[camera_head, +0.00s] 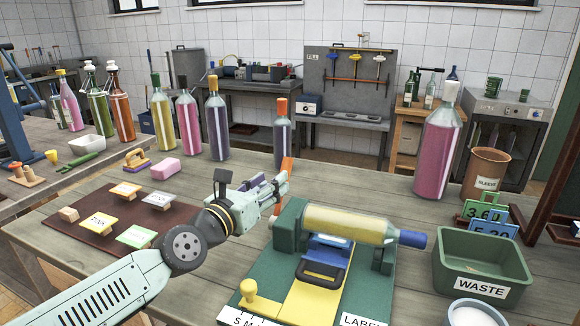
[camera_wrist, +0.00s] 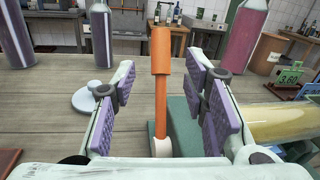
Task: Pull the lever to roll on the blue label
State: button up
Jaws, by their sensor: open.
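The lever (camera_head: 287,168) is an orange handle on a thin orange stem at the left of the green labelling machine (camera_head: 286,228). In the wrist view the lever (camera_wrist: 160,62) stands upright between my fingers, with a gap on both sides. My gripper (camera_head: 275,188) is open around it, and its purple pads also show in the wrist view (camera_wrist: 160,88). A yellowish bottle (camera_head: 343,223) lies across the machine, its blue neck to the right. A blue part (camera_head: 330,245), with a dark handle in front, sits under the bottle; I cannot tell whether it bears the label.
A green waste bin (camera_head: 436,262) and number signs (camera_head: 485,212) stand right of the machine. A tall pink bottle (camera_head: 437,150) stands behind. Several bottles line the bench's back.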

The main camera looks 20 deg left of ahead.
aim_at(286, 169)
jog(key=w, duration=0.2)
jog(key=w+d+p, duration=0.1)
jog(key=w, duration=0.2)
jog(key=w+p, duration=0.1)
jog(key=w, duration=0.1)
jog(key=shift+w+d, duration=0.15)
jog(key=shift+d, duration=0.15)
jog(key=shift+c, duration=0.2)
grip_shut()
dwell(0.3)
